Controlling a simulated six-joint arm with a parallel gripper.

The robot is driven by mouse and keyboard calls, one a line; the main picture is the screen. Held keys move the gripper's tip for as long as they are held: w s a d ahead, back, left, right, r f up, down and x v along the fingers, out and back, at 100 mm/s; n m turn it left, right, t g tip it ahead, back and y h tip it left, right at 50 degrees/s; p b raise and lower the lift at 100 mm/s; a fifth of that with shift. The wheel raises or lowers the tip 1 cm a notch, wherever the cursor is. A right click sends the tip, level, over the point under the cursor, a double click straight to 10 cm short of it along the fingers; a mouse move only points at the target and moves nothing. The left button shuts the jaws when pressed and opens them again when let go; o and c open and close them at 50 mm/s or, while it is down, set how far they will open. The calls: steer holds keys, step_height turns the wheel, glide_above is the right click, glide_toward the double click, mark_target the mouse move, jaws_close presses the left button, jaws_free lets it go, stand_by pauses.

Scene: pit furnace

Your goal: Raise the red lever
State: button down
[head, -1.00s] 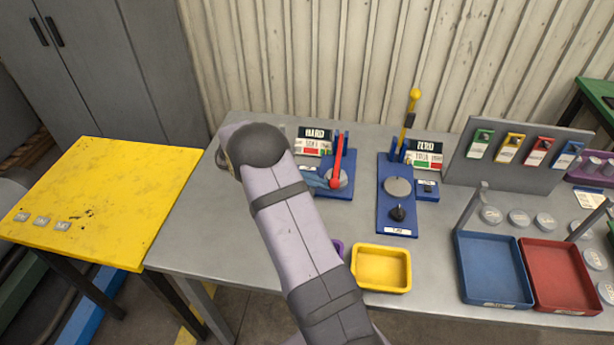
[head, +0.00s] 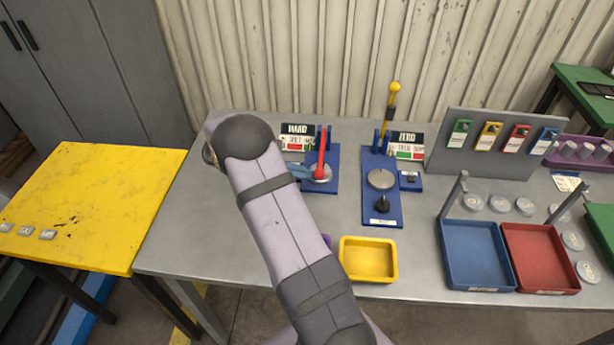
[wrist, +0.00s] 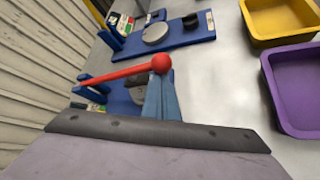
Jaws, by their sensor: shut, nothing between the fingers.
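The red lever (head: 321,150) is hinged at the back of a blue base (head: 331,184) and comes forward and down, its round knob low over a grey disc. It also shows in the wrist view (wrist: 115,73), with the red knob (wrist: 161,63) at its free end. My gripper (head: 306,172) is shut and empty, its blue fingers just left of the knob in the head view. In the wrist view the fingertips (wrist: 160,80) are right at the knob, partly overlapping it. I cannot tell whether they touch. My arm hides part of the base's left side.
A second blue base (head: 370,212) with an upright yellow lever (head: 389,112) and a black knob stands to the right. A yellow bin (head: 368,276) and a purple bin (wrist: 298,85) are in front. Blue and red trays lie further right. A panel with coloured tags stands behind them.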

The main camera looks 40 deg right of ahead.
steer(key=w+d+r+p, duration=0.4)
steer(key=r+p, duration=0.1)
steer(key=r, duration=0.3)
steer(key=w+d+r+p, duration=0.3)
steer(key=d+r+p, duration=0.1)
steer(key=r, duration=0.5)
steer(key=shift+w+p, duration=0.4)
steer(key=shift+w+a, duration=0.1)
steer(key=b+v, duration=0.2)
steer(key=v, duration=0.5)
steer(key=shift+a+f, duration=0.1)
stand_by(0.5)
